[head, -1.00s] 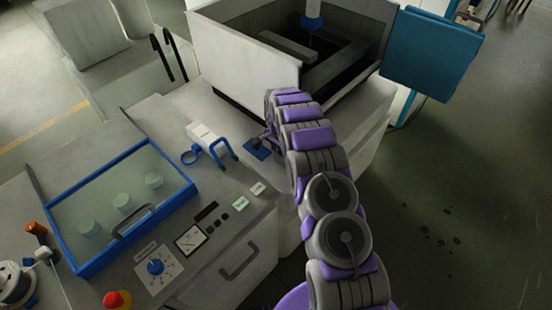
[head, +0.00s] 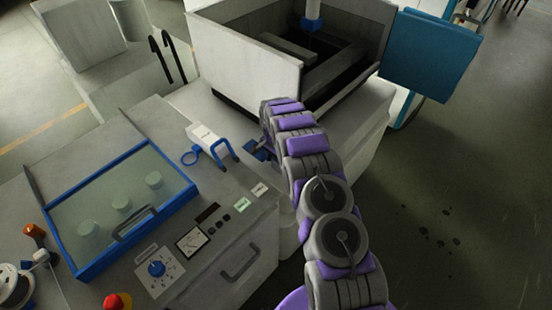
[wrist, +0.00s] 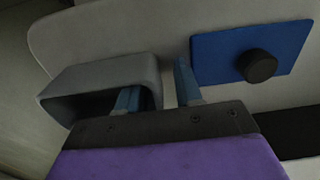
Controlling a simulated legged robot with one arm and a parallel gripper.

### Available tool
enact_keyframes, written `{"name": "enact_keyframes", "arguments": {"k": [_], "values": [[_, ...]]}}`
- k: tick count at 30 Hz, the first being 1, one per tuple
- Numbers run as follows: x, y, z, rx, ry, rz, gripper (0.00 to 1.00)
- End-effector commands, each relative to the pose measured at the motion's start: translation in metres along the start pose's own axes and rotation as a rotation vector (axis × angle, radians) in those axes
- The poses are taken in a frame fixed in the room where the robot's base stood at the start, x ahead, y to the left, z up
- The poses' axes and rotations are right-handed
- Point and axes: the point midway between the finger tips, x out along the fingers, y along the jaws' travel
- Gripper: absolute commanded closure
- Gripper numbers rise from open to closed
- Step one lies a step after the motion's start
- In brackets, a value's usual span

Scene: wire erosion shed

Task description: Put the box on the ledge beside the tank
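In the wrist view, a grey hollow box (wrist: 95,72) with a rounded open end lies at the left. My gripper (wrist: 157,88) has its two blue fingers apart. The left finger reaches into the box's opening, and the right finger is outside its side wall. A gap shows between that wall and the right finger. In the head view, my gripper and the grey box are mostly hidden behind my arm. The tank (head: 245,62) is the open white basin at the top centre. The pale ledge (head: 345,118) runs along its near side.
A blue plate (wrist: 218,52) with a black knob (wrist: 257,66) is right of my fingers. A white block (head: 206,134) with blue fittings lies on the bench, left of my arm. A blue-framed glass cover (head: 118,205) is at the left. Open floor (head: 460,200) is at the right.

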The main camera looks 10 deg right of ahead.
Motion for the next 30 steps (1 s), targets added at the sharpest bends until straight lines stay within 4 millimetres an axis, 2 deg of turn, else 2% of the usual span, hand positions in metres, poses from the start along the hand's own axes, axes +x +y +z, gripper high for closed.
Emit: {"name": "enact_keyframes", "arguments": {"k": [6, 11, 17, 24, 30], "values": [[-0.002, 0.002, -0.003, 0.001, -0.004, -0.003, 0.65], [-0.015, 0.004, -0.006, 0.002, -0.006, -0.007, 0.65], [-0.047, 0.002, -0.004, 0.001, -0.003, -0.005, 0.65], [-0.098, 0.000, -0.002, 0.001, 0.002, -0.006, 0.65], [-0.119, 0.002, -0.004, 0.001, -0.005, -0.002, 0.65]]}}
